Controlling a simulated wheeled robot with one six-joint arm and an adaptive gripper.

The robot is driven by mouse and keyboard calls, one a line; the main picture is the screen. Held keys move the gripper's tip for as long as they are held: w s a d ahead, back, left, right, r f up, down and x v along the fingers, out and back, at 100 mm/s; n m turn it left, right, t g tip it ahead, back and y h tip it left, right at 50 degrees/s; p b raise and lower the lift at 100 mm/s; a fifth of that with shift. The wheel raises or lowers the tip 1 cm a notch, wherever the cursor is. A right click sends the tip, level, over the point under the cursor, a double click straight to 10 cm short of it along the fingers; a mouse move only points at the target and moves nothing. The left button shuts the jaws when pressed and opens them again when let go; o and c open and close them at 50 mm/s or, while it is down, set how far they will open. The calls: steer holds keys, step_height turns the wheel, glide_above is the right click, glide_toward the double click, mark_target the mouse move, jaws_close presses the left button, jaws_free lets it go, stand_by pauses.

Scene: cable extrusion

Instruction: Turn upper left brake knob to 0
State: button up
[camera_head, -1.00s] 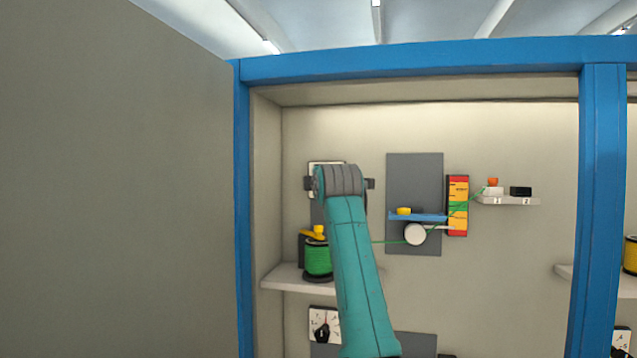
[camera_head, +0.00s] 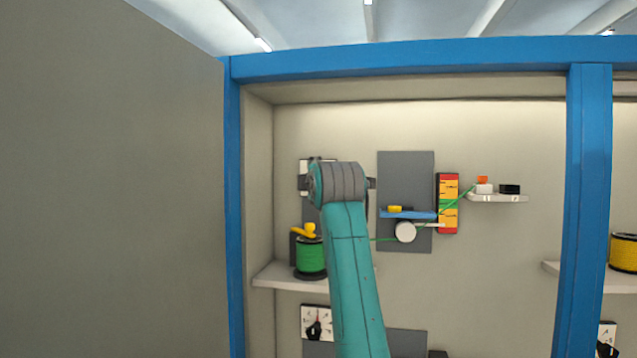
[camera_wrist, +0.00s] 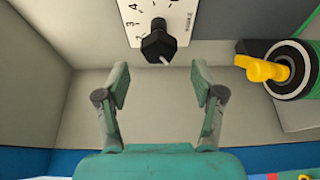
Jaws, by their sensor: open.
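In the wrist view the brake knob (camera_wrist: 158,46) is black with a white pointer line, on a white dial plate (camera_wrist: 183,14) with black digits that show rotated. The exact setting cannot be read. My gripper (camera_wrist: 160,82) is open and empty. Its two fingers stand apart, one either side of the knob's line, with the knob ahead of the tips and not touched. In the head view only a strip of the upper left dial plate (camera_head: 305,167) shows behind my arm; the knob and the fingers are hidden there.
A green cable spool (camera_head: 311,257) with a yellow lever (camera_head: 305,230) stands on the shelf (camera_head: 273,275) below. A lower dial (camera_head: 316,323) sits under it. A blue cabinet frame (camera_head: 233,200) and a large grey panel (camera_head: 110,180) lie to the left.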

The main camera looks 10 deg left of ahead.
steer(key=v, duration=0.6)
steer(key=shift+s+d, duration=0.1)
steer(key=shift+s, duration=0.1)
